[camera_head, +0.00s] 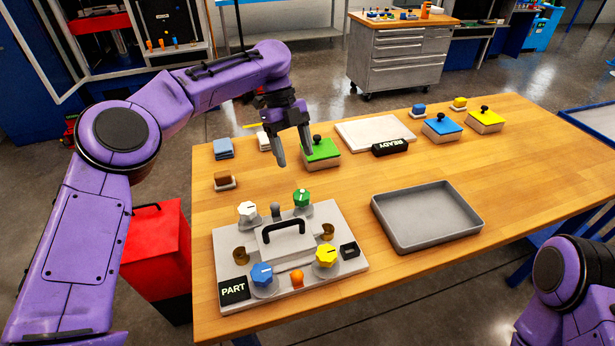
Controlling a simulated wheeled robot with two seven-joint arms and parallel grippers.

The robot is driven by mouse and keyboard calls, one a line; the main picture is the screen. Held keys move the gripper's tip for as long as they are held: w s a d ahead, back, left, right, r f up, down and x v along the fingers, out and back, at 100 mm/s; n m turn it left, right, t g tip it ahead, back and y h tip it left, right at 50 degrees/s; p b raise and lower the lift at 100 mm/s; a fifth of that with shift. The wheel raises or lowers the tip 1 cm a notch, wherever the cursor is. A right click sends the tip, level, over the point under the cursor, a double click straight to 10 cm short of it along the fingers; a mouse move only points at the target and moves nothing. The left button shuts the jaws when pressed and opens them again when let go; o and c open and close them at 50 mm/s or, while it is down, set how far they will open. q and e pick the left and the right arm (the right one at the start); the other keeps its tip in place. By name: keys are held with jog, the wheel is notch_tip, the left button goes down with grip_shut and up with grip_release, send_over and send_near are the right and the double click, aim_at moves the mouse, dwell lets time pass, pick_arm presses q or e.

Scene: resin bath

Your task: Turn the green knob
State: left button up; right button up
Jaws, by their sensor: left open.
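The green knob (302,198) stands at the back right corner of the grey panel (219,244) on the wooden table. The panel also carries a white knob (248,210), a blue knob (262,273), a yellow knob (326,255) and a black handle (283,228). My left gripper (294,158) is open and empty, pointing down, above and behind the green knob and apart from it. It overlaps the left edge of a green block with a black knob on top (321,155). Of my right arm only a purple part shows at the lower right; its gripper is out of the picture.
A grey tray (427,245) lies right of the panel. A pale board (375,133) with a black READY label (390,148) lies behind. A blue block (442,130) and yellow block (485,121) stand at the back right. A brown block (224,181) sits left.

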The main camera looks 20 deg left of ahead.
aim_at(302, 192)
pick_arm(q)
jog(key=s+f, duration=0.1)
jog(key=s, duration=0.1)
jog(key=s+d+f, duration=0.1)
jog(key=f, duration=0.1)
jog(key=s+d+f, duration=0.1)
jog(key=s+f, duration=0.1)
jog(key=shift+s, duration=0.35)
jog(key=f, duration=0.1)
jog(key=w+f, duration=0.2)
jog(key=shift+d+f, duration=0.15)
jog(key=shift+d, duration=0.25)
jog(key=shift+s+r, duration=0.2)
jog(key=shift+s, duration=0.1)
jog(key=shift+s+r, duration=0.15)
jog(key=shift+s, duration=0.05)
jog(key=c, duration=1.1)
pick_arm(e)
jog(key=shift+s+f, duration=0.25)
jog(key=shift+s, duration=0.8)
